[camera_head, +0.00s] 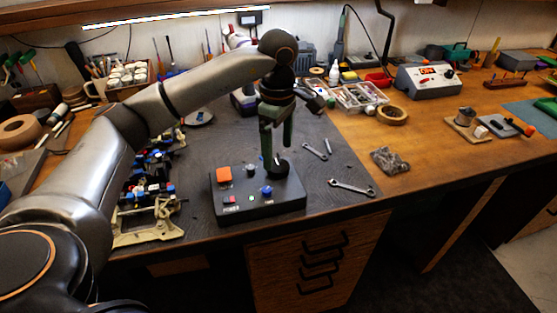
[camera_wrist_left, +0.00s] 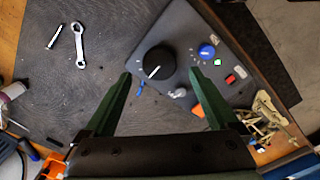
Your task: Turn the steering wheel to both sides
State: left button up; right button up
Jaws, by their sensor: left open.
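A black control box (camera_head: 257,201) stands near the bench's front edge. It carries an orange button (camera_head: 223,174), a blue knob (camera_head: 266,191) and a large round black knob (camera_head: 281,168) with a white pointer line, which looks like the steering wheel. In the left wrist view the large knob (camera_wrist_left: 157,63) lies ahead, between the lines of the fingers. My left gripper (camera_head: 276,158) points down over the box, open, its green fingers on either side of the knob; contact cannot be told. The RC car chassis (camera_head: 148,222), partly hidden by my arm, is left of the box.
A parts tray (camera_head: 358,95), a tape roll (camera_head: 392,115) and a soldering station (camera_head: 427,80) stand behind. Dark mat between box and wrenches is clear.

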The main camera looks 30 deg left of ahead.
aim_at(278, 165)
pick_arm(q)
jog(key=shift+f, duration=2.1)
jog(key=shift+c, duration=0.3)
jog(key=c, duration=1.3)
jog(key=shift+n, duration=0.3)
jog(key=n, duration=0.3)
jog(key=shift+n, duration=0.3)
jog(key=n, duration=0.4)
jog(key=shift+n, duration=0.3)
